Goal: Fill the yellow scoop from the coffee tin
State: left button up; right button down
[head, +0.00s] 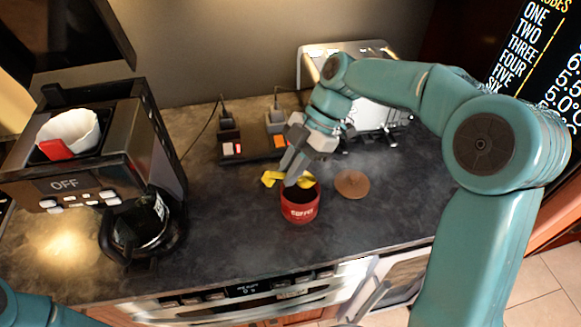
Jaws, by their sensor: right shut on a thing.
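The red coffee tin (299,211) stands open on the dark countertop, with dark contents showing inside. My right gripper (291,175) is above the tin's rim, pointing down, shut on the yellow scoop (271,179). The scoop shows on both sides of the fingers at the tin's far rim. Its bowl is partly hidden by the fingers, and I cannot tell how deep it sits or whether it holds coffee. A round brown lid (352,184) lies flat on the counter to the right of the tin. Of my left arm only a part shows at the lower left; its gripper is out of view.
A coffee maker (85,185) with a white filter (68,132) and a glass carafe (140,222) stands at the left. A power strip (250,149) with plugs lies behind the tin. A silver toaster (376,118) stands behind my right arm. The counter (235,245) left of the tin is clear.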

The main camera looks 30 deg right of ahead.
notch_tip(320, 180, down, 6)
jog(key=b, duration=0.5)
jog(key=shift+s+r, duration=0.1)
jog(key=shift+f, duration=0.2)
dwell(0.8)
jog(key=shift+s+a, duration=0.1)
